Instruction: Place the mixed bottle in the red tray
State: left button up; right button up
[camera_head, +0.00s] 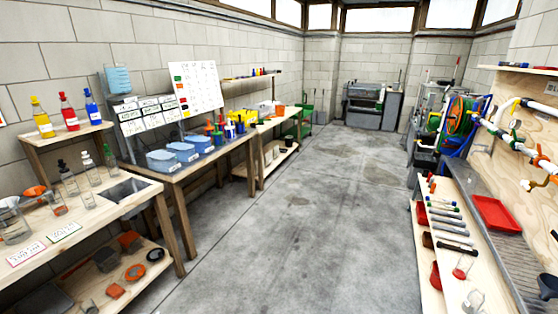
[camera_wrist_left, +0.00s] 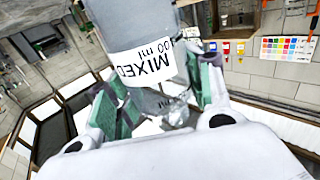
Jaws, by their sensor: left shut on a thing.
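The mixed bottle (camera_wrist_left: 140,62) is between the fingers of my left gripper (camera_wrist_left: 163,92) in the left wrist view. It is a clear or greyish bottle with a white label reading "MIXED" and "100 ml", upside down in the picture. The gripper is shut on it, with green pads on either side. The red tray (camera_head: 495,214) shows in the head view on the grey counter at right and looks empty. Neither gripper shows in the head view, and my right gripper is in no view.
A wooden bench (camera_head: 95,215) with glassware stands at left. Blue bins (camera_head: 180,151) sit on the table behind it. The grey counter (camera_head: 497,252) at right has a shelf with tubes beside it and pipes above. The concrete floor (camera_head: 310,215) between is clear.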

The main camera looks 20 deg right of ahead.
aim_at(498, 222)
jog(key=i+z, duration=0.55)
jog(key=z, duration=0.2)
jog(key=i+l+z, duration=0.1)
jog(key=i+z, duration=0.7)
jog(key=z, duration=0.15)
jog(key=i+j+z, duration=0.25)
jog(key=z, duration=0.25)
jog(key=i+j+z, duration=0.25)
jog(key=z, duration=0.25)
jog(key=i+j+z, duration=0.6)
jog(key=j+z, duration=0.25)
jog(key=z, duration=0.15)
jog(key=i+j+z, duration=0.25)
jog(key=j, duration=0.15)
jog(key=j+z, duration=0.3)
jog(key=i+j, duration=0.1)
jog(key=i, duration=0.05)
